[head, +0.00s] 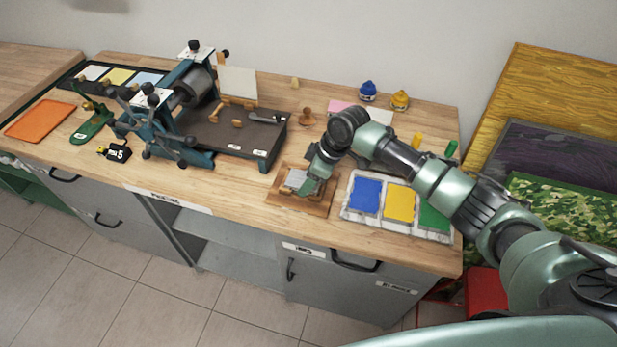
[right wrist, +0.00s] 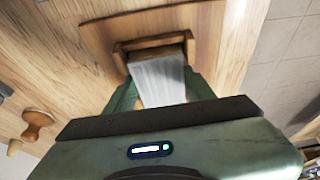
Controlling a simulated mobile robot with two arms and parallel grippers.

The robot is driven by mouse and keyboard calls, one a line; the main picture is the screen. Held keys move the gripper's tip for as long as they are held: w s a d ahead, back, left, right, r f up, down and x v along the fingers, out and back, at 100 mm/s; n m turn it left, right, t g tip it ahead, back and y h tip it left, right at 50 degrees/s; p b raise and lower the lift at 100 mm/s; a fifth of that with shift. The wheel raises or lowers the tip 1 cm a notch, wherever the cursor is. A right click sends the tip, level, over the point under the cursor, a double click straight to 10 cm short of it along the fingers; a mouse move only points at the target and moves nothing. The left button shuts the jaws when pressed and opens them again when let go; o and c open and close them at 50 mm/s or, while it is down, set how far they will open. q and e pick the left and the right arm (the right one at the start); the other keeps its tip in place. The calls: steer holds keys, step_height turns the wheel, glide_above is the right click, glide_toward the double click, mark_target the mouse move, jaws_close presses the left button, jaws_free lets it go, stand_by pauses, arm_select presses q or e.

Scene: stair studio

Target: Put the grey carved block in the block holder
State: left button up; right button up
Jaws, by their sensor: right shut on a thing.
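The grey carved block (right wrist: 158,82) is between the two green fingers of my right gripper (right wrist: 160,92) in the right wrist view. The gripper is shut on it. The far end of the block is at the raised frame of the wooden block holder (right wrist: 215,30); I cannot tell whether it rests inside the frame or just above it. In the head view my right gripper (head: 310,187) points down over the block holder (head: 315,207) near the front edge of the counter. The grey block (head: 295,178) shows beside the fingers. My left gripper is not in view.
An ink tray (head: 348,212) with blue, yellow and green pads lies just right of the holder. A printing press (head: 262,138) stands at the left. A wooden-handled stamp (head: 307,117), ink jars (head: 368,91) and an orange tray (head: 40,120) also stand on the counter.

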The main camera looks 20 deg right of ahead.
stand_by(0.3)
steer(key=o, duration=1.5)
steer(key=shift+r, duration=0.1)
step_height(320, 180, up, 8)
steer(key=p, duration=0.7)
steer(key=shift+p, duration=0.4)
